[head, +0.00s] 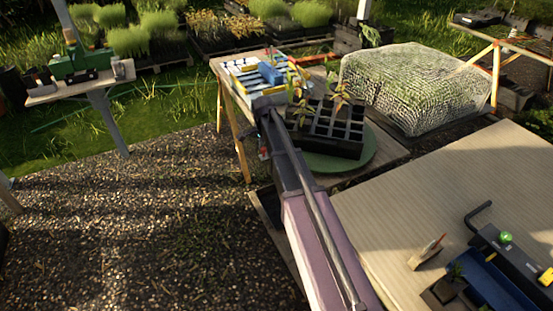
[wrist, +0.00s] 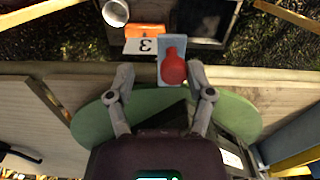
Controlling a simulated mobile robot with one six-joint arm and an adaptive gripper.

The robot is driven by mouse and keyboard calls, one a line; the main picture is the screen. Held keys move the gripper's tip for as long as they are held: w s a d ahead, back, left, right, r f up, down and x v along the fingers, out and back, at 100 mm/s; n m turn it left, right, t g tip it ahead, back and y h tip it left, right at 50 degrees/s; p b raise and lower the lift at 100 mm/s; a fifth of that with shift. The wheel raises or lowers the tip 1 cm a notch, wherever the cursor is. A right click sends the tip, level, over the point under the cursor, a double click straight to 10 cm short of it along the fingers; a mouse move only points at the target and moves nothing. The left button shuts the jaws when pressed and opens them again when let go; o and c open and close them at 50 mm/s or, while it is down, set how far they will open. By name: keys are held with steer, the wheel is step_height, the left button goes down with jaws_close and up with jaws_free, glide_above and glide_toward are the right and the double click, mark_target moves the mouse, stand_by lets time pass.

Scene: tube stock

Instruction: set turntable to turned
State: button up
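The turntable is a green round disc (head: 368,158) on a wooden table, partly covered by a black cell tray (head: 322,135) that holds a few seedlings. In the wrist view the green disc (wrist: 88,122) lies beneath my gripper, with much of it hidden. My gripper (wrist: 158,74) is open, its two fingers spread with nothing held. In the head view my gripper (head: 270,102) is beside the tray, with its fingers hard to make out. In the wrist view a red rounded thing (wrist: 173,70) shows between the fingertips, nearer the right finger; I cannot tell whether they touch.
A white and blue rack (head: 240,72) with a blue block (head: 270,72) stands behind my gripper. A netted crop cover (head: 410,85) is at the back right. A wooden bench (head: 450,185) with a blue tray (head: 490,285) fills the right front. Gravel (head: 130,220) lies open at left.

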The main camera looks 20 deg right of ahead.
steer(key=s+d+n, duration=0.2)
steer(key=s, duration=0.4)
steer(key=shift+d+n, duration=0.35)
steer(key=shift+n, duration=0.05)
steer(key=shift+a, duration=0.1)
steer(key=shift+r, duration=0.15)
step_height(320, 180, up, 16)
steer(key=p, duration=1.6)
steer(key=shift+f, duration=0.2)
stand_by(0.8)
stand_by(0.4)
steer(key=shift+s, duration=0.15)
steer(key=c, duration=0.6)
steer(key=shift+s, duration=0.25)
steer(key=c, duration=0.3)
steer(key=s+a+n, duration=0.1)
steer(key=s+n, duration=0.3)
steer(key=s, duration=0.2)
steer(key=s+a+n, duration=0.1)
steer(key=s+n, duration=0.3)
steer(key=s, duration=0.3)
steer(key=s+a+n, duration=0.2)
steer(key=s+n, duration=0.2)
steer(key=s, duration=0.2)
steer(key=shift+s, duration=0.3)
jaws_close()
